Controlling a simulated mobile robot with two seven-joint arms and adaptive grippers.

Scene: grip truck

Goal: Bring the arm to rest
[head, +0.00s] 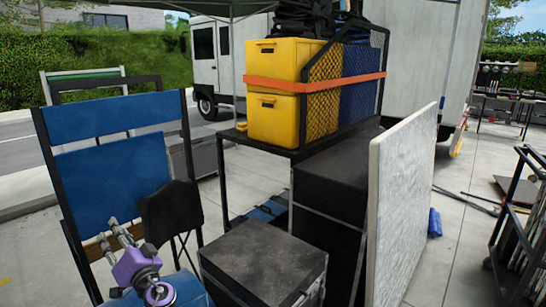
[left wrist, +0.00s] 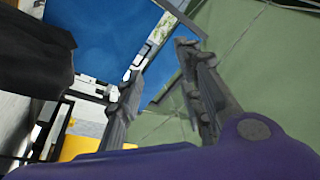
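My left gripper (head: 107,230), a purple body with two grey fingers, shows at the lower left of the head view. Its fingers point up and to the left, in front of a blue panel. In the left wrist view the two fingers of the left gripper (left wrist: 160,64) stand apart with nothing between them. The gripper is open and empty. My right gripper is in neither view.
A black case (head: 262,262) stands right of my left gripper, with a dark folding chair (head: 172,212) behind it. Yellow crates (head: 278,118) sit on a black table. A pale upright board (head: 402,205) stands right. Paved floor shows at far right.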

